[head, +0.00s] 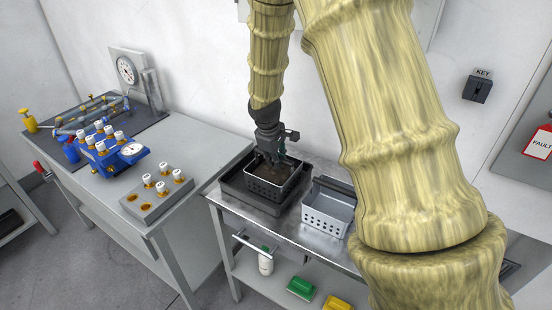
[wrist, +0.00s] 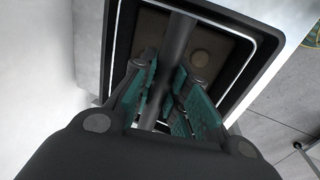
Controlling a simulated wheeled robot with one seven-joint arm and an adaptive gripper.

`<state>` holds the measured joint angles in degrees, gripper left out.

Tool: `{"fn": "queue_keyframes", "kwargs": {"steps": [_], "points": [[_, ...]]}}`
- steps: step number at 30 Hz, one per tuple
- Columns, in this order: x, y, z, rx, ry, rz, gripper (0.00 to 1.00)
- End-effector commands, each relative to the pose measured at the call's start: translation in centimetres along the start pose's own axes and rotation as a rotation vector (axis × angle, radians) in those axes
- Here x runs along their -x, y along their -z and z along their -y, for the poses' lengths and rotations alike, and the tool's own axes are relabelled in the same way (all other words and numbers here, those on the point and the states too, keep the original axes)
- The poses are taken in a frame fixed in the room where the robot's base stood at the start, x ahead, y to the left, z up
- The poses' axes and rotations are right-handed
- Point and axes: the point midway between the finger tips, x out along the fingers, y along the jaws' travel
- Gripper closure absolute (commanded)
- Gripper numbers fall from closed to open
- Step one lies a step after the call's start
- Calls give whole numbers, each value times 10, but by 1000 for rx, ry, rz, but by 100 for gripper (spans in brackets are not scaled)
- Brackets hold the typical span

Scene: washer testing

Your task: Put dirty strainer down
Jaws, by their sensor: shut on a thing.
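The dirty strainer (head: 268,188) is a dark perforated basket with brown dirt inside. It is at the black tub (head: 236,188) on the metal table, within the tub's outline, and looks about level. I cannot tell whether it touches the tub's bottom. My gripper (head: 275,156) is above it, pointing down, and shut on its handle. In the wrist view the dark handle bar (wrist: 178,45) runs between the teal finger pads of my gripper (wrist: 166,98), with the strainer's brown inside (wrist: 205,50) beyond.
A clean, light grey strainer (head: 328,212) sits just right of the tub. A grey table (head: 185,215) at the left holds a block of white-capped vials (head: 160,195) and a blue device (head: 115,155). Green and yellow items (head: 301,288) lie on the shelf below.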

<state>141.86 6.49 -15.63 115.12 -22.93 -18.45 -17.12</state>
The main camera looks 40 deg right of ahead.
Motion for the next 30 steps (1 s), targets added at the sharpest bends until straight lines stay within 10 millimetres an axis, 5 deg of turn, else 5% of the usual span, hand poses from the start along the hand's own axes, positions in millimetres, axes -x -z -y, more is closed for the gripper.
{"fn": "queue_keyframes", "kwargs": {"steps": [4,17,30], "points": [[-1,0,0,-1,0,0,63],[5,0,-1,-1,-1,-2,63],[59,1,0,0,-1,-3,63]]}}
